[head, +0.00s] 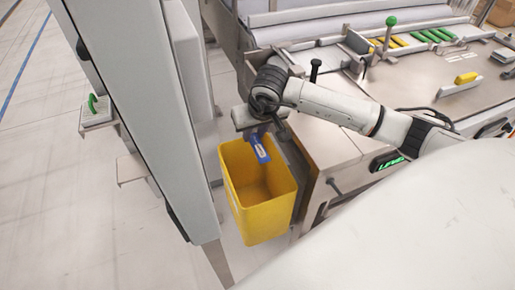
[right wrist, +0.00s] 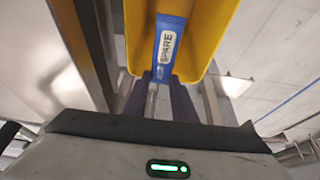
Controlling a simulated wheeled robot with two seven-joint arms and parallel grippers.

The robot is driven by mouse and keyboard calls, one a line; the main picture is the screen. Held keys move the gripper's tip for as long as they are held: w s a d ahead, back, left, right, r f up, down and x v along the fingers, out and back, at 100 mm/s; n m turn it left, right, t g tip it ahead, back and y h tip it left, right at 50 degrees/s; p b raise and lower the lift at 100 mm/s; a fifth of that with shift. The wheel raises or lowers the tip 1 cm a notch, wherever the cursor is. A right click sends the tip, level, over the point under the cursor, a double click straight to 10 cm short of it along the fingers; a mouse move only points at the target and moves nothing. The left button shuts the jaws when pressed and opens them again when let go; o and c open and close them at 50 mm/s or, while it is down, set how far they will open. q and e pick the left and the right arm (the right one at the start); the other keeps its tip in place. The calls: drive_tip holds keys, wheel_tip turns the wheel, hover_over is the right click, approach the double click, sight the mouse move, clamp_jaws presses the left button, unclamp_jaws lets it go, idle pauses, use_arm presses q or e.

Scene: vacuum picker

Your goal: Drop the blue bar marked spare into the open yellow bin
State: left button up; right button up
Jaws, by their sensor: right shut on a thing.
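The blue bar (head: 263,154) with a white label hangs from my right gripper (head: 258,132) at the open mouth of the yellow bin (head: 268,222). In the right wrist view the blue bar (right wrist: 177,25) shows the word SPARE, and the dark fingers of my right gripper (right wrist: 160,98) are shut on its near end. The yellow bin (right wrist: 218,28) lies around and beyond the bar there. The bin's visible interior looks empty. I cannot tell how far the bar's lower end reaches below the rim. My left gripper is not in view.
A metal workbench (head: 318,135) stands right of the bin, with green and yellow bars (head: 430,36) in a rack and a yellow bar (head: 466,78) nearer. A tall grey panel (head: 135,100) stands close on the bin's left. Open floor lies beyond it.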

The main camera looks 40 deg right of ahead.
drive_tip(key=o, duration=1.1)
drive_tip(key=shift+r, duration=0.1)
drive_tip(key=v, duration=1)
drive_tip(key=shift+b, duration=0.35)
drive_tip(key=shift+s+r, duration=0.1)
